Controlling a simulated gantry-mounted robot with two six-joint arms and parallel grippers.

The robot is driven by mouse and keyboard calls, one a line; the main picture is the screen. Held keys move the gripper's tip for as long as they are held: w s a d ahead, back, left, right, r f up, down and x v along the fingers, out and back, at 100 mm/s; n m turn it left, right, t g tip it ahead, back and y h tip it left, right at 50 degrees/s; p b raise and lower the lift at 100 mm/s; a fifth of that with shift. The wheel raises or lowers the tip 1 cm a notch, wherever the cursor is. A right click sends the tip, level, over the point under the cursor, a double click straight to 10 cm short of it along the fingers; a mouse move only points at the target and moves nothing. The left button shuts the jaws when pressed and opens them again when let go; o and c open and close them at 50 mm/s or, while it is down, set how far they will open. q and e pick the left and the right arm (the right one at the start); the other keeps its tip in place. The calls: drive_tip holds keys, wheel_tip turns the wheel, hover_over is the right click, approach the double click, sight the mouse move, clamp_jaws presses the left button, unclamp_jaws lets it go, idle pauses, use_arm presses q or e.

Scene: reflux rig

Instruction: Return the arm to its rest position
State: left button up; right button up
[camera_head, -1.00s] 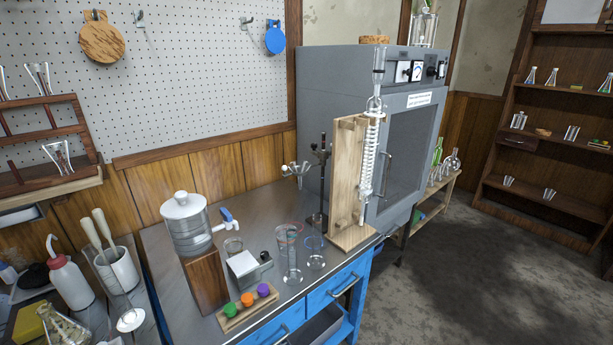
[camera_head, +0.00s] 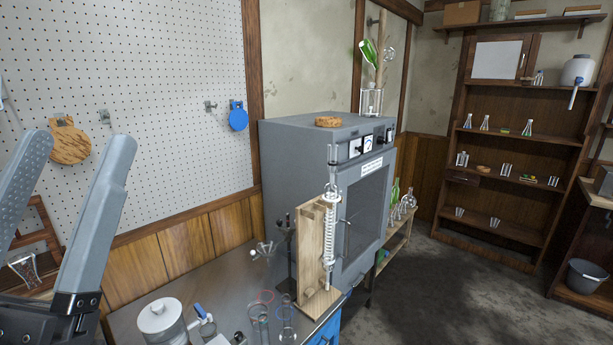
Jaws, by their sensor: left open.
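My left gripper (camera_head: 62,215) is in the near left of the head view, raised in front of the pegboard. Its two grey fingers point up and stand apart with nothing between them. My right gripper is not in view. The glass condenser (camera_head: 329,235) stands upright on its wooden stand (camera_head: 312,250) on the metal bench, well to the right of my left gripper and apart from it.
A white-lidded container (camera_head: 161,318) and clear glass beakers (camera_head: 259,322) stand at the bench front. A dark clamp stand (camera_head: 287,255) is beside the wooden stand. A grey oven (camera_head: 305,155) stands behind. Open floor (camera_head: 440,285) lies to the right.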

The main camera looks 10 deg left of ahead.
use_arm(q)
wheel_tip(320, 180, up, 38)
drive_tip(key=d+h+p, duration=0.2)
drive_tip(key=h+p, duration=0.2)
drive_tip(key=p, duration=3.4)
drive_tip(key=shift+d+f+m, duration=0.15)
drive_tip(key=shift+m, duration=0.15)
drive_tip(key=shift+f, duration=0.1)
